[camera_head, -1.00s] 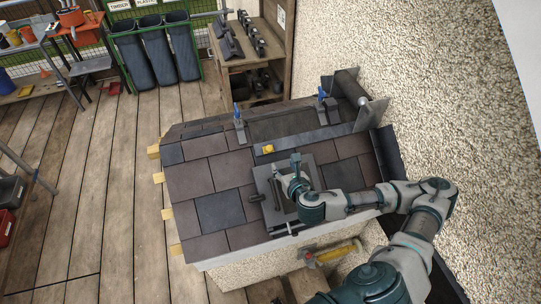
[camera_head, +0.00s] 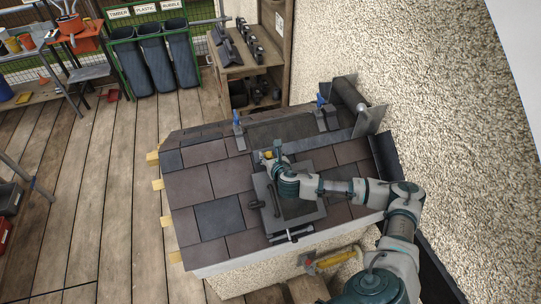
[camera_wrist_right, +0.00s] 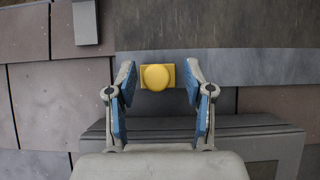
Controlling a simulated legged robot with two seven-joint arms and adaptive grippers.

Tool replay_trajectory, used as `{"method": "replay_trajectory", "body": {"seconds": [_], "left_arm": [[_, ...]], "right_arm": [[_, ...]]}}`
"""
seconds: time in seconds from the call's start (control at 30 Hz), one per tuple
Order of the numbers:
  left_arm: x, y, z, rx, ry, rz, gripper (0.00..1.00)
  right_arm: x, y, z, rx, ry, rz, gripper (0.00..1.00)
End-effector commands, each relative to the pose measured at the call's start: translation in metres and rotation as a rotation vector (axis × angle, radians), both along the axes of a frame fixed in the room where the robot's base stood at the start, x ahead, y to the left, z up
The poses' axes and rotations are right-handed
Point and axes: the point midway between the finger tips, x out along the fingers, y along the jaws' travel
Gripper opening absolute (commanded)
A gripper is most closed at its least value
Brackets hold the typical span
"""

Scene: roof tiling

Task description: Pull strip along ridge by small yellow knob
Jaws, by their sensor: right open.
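The small yellow knob (camera_wrist_right: 156,77) sits on the grey strip (camera_wrist_right: 260,68) along the ridge, centred in the right wrist view. In the head view the knob (camera_head: 267,155) is partly hidden by my right gripper (camera_head: 272,157). In the right wrist view my right gripper (camera_wrist_right: 159,80) is open, with blue-padded fingers to the left and right of the knob and gaps on both sides. Nothing is held. Whether the fingertips are level with the knob is hard to tell. My left gripper is not seen.
Two blue-handled clamps (camera_head: 238,131) stand along the ridge. A grey roof window (camera_head: 300,207) lies under my right arm. A dark roll (camera_head: 349,95) is at the ridge's right end, by the pebbled wall (camera_head: 440,90). A yellow-handled tool (camera_head: 332,258) lies below the eaves.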

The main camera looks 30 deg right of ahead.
Motion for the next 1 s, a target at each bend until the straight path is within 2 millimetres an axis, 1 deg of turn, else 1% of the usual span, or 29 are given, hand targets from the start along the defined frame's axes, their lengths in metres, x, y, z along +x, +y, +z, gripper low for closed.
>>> {"method": "replay_trajectory", "body": {"seconds": [0.03,0.07,0.1,0.17,0.2,0.23,0.27,0.5,0.57,0.67,0.77,0.87,0.97,1.0], "left_arm": [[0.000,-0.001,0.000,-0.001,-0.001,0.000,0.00],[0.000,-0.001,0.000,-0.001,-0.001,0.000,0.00],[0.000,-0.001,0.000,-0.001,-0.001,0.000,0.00],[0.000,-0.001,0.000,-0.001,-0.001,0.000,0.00],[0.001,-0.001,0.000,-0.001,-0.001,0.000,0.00],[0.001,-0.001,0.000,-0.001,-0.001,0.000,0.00],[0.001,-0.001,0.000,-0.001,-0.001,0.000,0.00],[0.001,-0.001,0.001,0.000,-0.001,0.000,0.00],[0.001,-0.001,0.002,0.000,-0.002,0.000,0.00],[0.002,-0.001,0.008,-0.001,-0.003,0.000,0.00],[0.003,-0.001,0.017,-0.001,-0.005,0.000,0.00],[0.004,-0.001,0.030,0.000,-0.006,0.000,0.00],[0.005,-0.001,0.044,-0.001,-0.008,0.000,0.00],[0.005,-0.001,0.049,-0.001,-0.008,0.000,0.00]], "right_arm": [[0.000,0.001,0.000,0.000,0.000,0.001,0.52],[0.000,0.001,0.000,0.000,0.000,0.001,0.47],[0.000,0.001,0.000,0.000,0.000,0.001,0.37],[0.000,0.001,0.000,0.000,0.000,0.001,0.22],[0.000,0.000,0.000,0.000,0.000,0.000,0.12],[0.000,0.000,0.000,0.000,0.000,0.001,0.05],[0.000,0.000,0.000,0.000,0.000,0.001,0.00],[0.000,0.000,0.000,0.002,-0.001,0.000,0.00],[0.001,0.002,0.000,0.003,-0.001,0.001,0.00],[0.003,0.012,0.001,0.004,0.000,0.003,0.00],[0.007,0.030,0.003,0.007,0.002,0.004,0.00],[0.013,0.056,0.004,0.007,0.002,0.005,0.00],[0.020,0.088,0.005,0.007,0.003,0.006,0.00],[0.023,0.102,0.005,0.007,0.003,0.006,0.00]]}}
